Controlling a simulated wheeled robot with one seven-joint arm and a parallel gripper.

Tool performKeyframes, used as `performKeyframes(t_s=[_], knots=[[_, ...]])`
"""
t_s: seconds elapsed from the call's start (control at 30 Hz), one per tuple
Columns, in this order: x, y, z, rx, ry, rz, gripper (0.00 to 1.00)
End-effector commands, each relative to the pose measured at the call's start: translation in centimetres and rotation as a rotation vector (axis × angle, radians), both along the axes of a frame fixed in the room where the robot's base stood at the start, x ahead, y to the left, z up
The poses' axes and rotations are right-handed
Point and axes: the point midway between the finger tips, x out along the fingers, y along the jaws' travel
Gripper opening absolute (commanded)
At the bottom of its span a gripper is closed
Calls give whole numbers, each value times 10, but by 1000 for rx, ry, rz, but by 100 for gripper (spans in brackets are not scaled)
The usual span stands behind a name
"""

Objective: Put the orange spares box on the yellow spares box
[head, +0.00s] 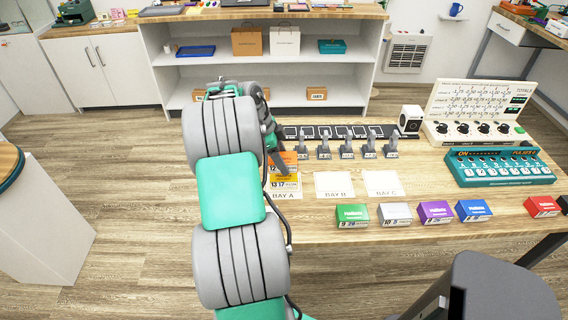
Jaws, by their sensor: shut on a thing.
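The orange spares box (289,157) shows at the left end of the work table, partly hidden by my arm. The yellow spares box (287,185) is just below it in the picture, at BAY A. The orange box overlaps the yellow box's far part in this view; I cannot tell whether they touch. My gripper (279,160) reaches down at the orange box and is shut on it. Its fingertips are mostly hidden by my arm.
The white pads of BAY B (334,185) and BAY C (382,184) are empty. Green (352,216), white (394,214), purple (435,212) and blue (473,210) boxes line the front edge. A row of switches (347,149) stands behind the bays, with a teal panel (500,167) to the right.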

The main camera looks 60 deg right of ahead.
Motion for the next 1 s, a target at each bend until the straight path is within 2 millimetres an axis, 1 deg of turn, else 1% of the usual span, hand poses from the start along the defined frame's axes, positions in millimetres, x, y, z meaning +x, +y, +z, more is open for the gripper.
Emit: performKeyframes(t_s=[0.03,0.1,0.2,0.4,0.53,0.57,0.8,0.83,1.0], knots=[[2,-3,-6,1,2,-1,10],[0,-1,-19,4,2,-1,10],[0,-2,-32,2,1,-2,10],[1,-2,-33,0,0,-2,10],[0,-2,-38,0,0,-2,10],[0,-2,-38,0,0,-2,55],[0,-2,-36,1,0,-3,75],[0,-2,-36,1,0,-3,76],[0,-2,-36,0,0,-1,76]])
